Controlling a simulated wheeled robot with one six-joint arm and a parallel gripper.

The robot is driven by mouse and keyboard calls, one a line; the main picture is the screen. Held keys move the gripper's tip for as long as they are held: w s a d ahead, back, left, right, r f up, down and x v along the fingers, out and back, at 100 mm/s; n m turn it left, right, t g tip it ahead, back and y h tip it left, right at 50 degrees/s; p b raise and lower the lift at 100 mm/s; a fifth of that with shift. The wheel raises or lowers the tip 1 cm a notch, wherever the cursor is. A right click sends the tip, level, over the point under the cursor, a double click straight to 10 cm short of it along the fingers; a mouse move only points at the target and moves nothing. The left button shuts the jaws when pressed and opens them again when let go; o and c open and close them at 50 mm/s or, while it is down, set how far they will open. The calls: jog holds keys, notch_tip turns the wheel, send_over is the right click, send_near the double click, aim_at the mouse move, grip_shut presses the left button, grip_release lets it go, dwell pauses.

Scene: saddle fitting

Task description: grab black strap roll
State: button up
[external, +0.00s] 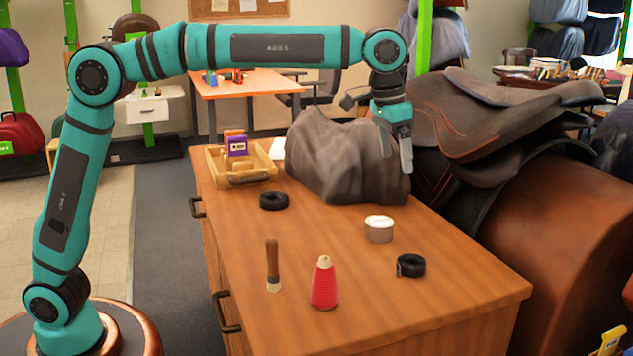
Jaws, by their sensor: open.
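Two black rolls lie on the wooden cabinet top. One black strap roll (411,265) is at the right, near the front right edge, with a short loose end at its left. The other black roll (273,201) lies farther back at the left, by the wooden tray. My gripper (398,157) is open and empty, pointing down. It is in the air in front of the grey-brown draped bundle, higher in the picture than both rolls and apart from them. Which of the two is the strap roll I cannot tell for certain.
On the cabinet top (340,310) stand a red thread cone (324,284), a wooden-handled tool (272,266) and a white-lidded tin (379,228). A wooden tray (228,176) and the bundle (335,160) fill the back. A saddle (480,115) is at the right.

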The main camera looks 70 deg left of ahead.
jog(key=w+d+f+g, duration=0.2)
jog(key=w+d+f, duration=0.1)
jog(key=d+f, duration=0.2)
send_over(412, 261)
jog(key=shift+y, duration=0.3)
jog(key=f, duration=1.2)
jog(key=shift+s+d+f, duration=0.1)
jog(key=shift+s+d, duration=0.05)
jog(key=shift+s, duration=0.05)
jog(key=shift+w+f, duration=0.2)
jog(key=shift+f, duration=2.55)
jog(key=c, duration=1.2)
jog(key=shift+o, duration=0.2)
jog(key=shift+r, duration=0.1)
